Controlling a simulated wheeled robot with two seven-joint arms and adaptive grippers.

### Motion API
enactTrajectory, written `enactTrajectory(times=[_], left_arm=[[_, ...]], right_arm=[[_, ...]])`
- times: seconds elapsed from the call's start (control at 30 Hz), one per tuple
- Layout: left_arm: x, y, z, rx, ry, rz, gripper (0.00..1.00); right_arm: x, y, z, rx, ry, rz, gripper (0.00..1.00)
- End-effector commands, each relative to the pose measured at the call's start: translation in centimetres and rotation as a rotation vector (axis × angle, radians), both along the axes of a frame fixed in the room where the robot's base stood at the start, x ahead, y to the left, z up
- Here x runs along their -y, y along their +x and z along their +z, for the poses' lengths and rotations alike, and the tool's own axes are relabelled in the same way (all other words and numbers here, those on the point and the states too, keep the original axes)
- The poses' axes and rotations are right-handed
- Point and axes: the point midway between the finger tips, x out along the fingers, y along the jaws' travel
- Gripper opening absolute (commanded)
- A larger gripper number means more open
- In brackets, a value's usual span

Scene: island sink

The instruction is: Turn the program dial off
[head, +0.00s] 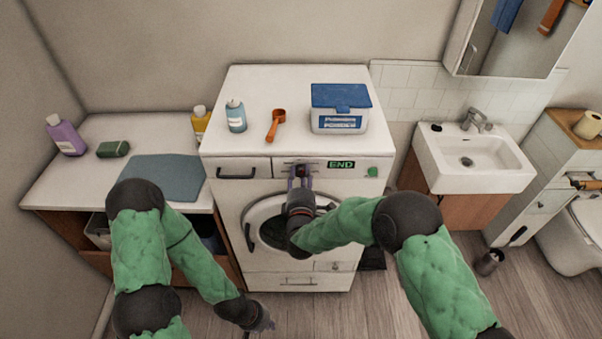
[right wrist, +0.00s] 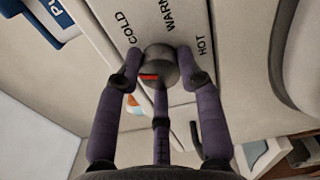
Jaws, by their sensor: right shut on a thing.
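The white washing machine (head: 232,140) stands in the middle of the head view. Its front panel carries a dark display reading END (head: 341,165) and a green button (head: 373,172). My right gripper (head: 301,178) is at the panel, left of the display. In the right wrist view its fingers (right wrist: 158,72) are shut on a dark round dial (right wrist: 160,60) with a red mark on its face. The words COLD, WARM and HOT are printed around the dial. My left gripper (head: 265,322) hangs low over the floor, away from the machine; its finger opening is too small to tell.
On the machine top stand a blue bottle (head: 236,117), an orange scoop (head: 275,125) and a blue-lidded powder box (head: 340,118). A counter (head: 95,185) with bottles and a folded cloth (head: 165,178) is at left. A sink (head: 490,180) is at right.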

Motion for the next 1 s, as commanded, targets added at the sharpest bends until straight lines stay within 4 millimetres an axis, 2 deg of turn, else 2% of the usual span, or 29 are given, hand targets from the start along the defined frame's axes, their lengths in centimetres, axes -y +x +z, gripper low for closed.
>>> enactTrajectory(times=[0.2,0.5,1.0], left_arm=[[0.0,0.0,0.8,0.0,0.0,0.0,0.0],[0.0,0.0,1.3,0.0,0.0,0.0,0.0],[0.0,0.0,1.4,0.0,0.0,0.0,0.0]], right_arm=[[0.0,-0.1,-0.2,-0.006,-0.177,0.002,0.05],[0.0,-0.1,-0.2,-0.005,-0.338,0.001,0.05],[0.0,-0.1,-0.3,-0.005,-0.402,0.001,0.05]])
